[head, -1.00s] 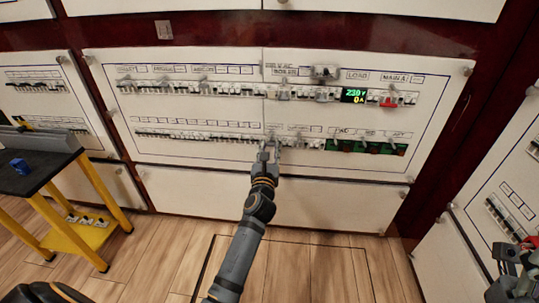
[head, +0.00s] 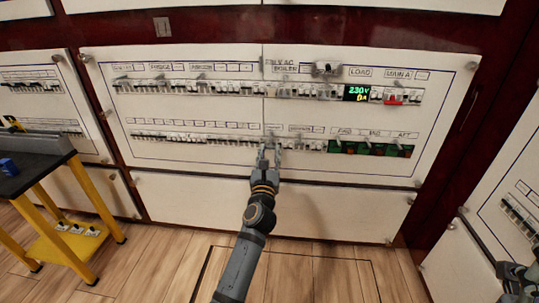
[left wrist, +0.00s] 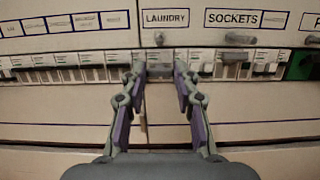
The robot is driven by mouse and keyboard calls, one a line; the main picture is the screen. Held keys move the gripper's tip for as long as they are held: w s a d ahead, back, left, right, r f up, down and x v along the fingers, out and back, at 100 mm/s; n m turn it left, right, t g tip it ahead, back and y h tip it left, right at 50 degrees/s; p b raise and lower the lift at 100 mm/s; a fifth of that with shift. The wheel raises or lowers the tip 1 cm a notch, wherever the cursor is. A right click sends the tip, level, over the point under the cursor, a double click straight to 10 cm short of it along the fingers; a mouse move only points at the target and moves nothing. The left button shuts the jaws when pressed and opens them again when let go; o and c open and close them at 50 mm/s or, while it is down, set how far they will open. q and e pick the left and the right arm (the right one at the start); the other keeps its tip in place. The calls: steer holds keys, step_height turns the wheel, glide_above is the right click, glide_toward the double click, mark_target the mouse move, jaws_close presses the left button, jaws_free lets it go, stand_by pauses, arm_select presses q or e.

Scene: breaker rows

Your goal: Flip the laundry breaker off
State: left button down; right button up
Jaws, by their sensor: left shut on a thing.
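The laundry breaker (left wrist: 159,67) is in the lower breaker row, under the "LAUNDRY" label (left wrist: 166,18) in the left wrist view. A small grey lever stands up above it, just under the label. My left gripper (left wrist: 160,74) has one fingertip on each side of this breaker and is shut on it; the fingertips hide its edges. In the head view my left gripper (head: 270,147) reaches the lower row near the panel's middle and covers the breaker. My right gripper (head: 517,274) is at the lower right edge, partly cut off, its jaws unclear.
The "SOCKETS" breaker (left wrist: 236,60) sits to the right, with a grey lever above it. A green display (head: 356,93) and a red switch (head: 394,99) are in the upper row. A black-topped yellow cart (head: 30,165) stands left. Floor before the panel looks clear.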

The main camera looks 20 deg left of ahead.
arm_select(q)
steer(key=c, duration=1)
jaws_free()
step_height(320, 180, up, 10)
